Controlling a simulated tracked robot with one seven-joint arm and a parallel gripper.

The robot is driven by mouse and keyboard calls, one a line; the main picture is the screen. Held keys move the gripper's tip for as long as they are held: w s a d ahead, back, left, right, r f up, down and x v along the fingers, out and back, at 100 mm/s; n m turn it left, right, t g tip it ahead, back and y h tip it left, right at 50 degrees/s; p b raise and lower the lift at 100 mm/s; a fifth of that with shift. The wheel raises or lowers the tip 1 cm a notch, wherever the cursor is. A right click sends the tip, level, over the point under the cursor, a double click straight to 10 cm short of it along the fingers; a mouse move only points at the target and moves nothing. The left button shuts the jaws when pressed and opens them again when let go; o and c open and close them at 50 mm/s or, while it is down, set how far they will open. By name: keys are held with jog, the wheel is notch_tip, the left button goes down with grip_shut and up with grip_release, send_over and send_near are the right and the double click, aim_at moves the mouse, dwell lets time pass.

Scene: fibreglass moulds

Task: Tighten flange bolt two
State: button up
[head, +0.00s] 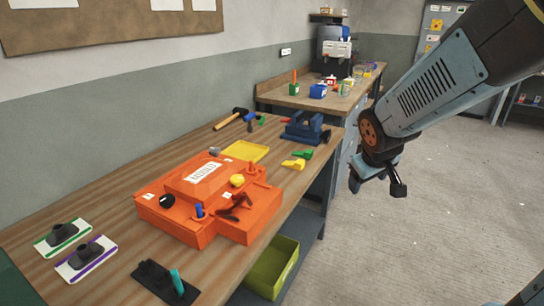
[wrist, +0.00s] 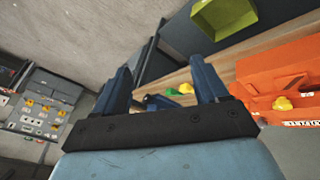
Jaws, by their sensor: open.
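The orange mould (head: 185,222) sits on the wooden bench in the head view, with a white label on its raised block. A blue bolt or peg (head: 198,211) stands upright at its front edge. An orange peg (head: 252,168), a yellow knob (head: 237,180), a black knob (head: 167,201) and a dark red clamp-like part (head: 236,207) are also on it. I cannot tell which is flange bolt two. My gripper (head: 377,184) is open and empty, right of the bench and well apart from the mould. In the wrist view its fingers (wrist: 162,82) are spread, with the mould (wrist: 275,72) at right.
On the bench are a blue vice (head: 303,128), a yellow tray (head: 245,151), a hammer (head: 230,119), green and yellow small parts, two sanding-type blocks (head: 85,255) and a black base with a teal peg (head: 176,281). A green bin (head: 272,268) stands below. The floor at right is clear.

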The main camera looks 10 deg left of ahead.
jog(key=w+a+f+n+y, duration=0.35)
jog(key=a+f, duration=0.25)
jog(key=f, duration=0.2)
jog(key=n+y, duration=0.4)
jog(key=y, duration=0.6)
send_near(241, 179)
jog(key=shift+m, duration=0.25)
jog(key=shift+x, duration=4.7)
jog(key=shift+w, duration=0.1)
jog(key=shift+c, duration=0.5)
jog(key=c, duration=1)
jog(key=shift+o, duration=0.2)
